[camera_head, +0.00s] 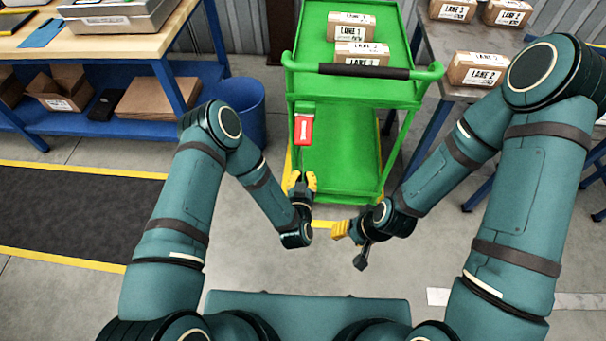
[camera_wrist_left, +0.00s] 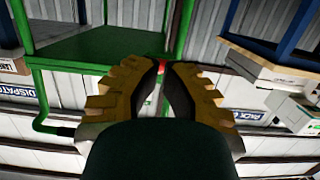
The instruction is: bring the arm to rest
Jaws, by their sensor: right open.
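My left gripper (camera_head: 302,181) hangs in front of the green cart (camera_head: 336,150), its yellow fingers pointing towards the cart. In the left wrist view its two yellow-and-black fingers (camera_wrist_left: 163,66) have tips close together, with nothing clearly held; how far they are parted is unclear. My right gripper (camera_head: 346,240) is open and empty, low over the floor to the right of the left one. Its yellow finger points left. Two cartons marked with lane labels, one farther back (camera_head: 351,26) and one nearer (camera_head: 361,52), stand on the cart's top shelf.
A black-gripped handle (camera_head: 364,71) crosses the cart's near end, with a red tag (camera_head: 303,130) below. A wooden-topped bench (camera_head: 110,42) and a blue bin (camera_head: 245,98) stand left. A grey table (camera_head: 432,55) with several cartons stands right. Floor before the cart is clear.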

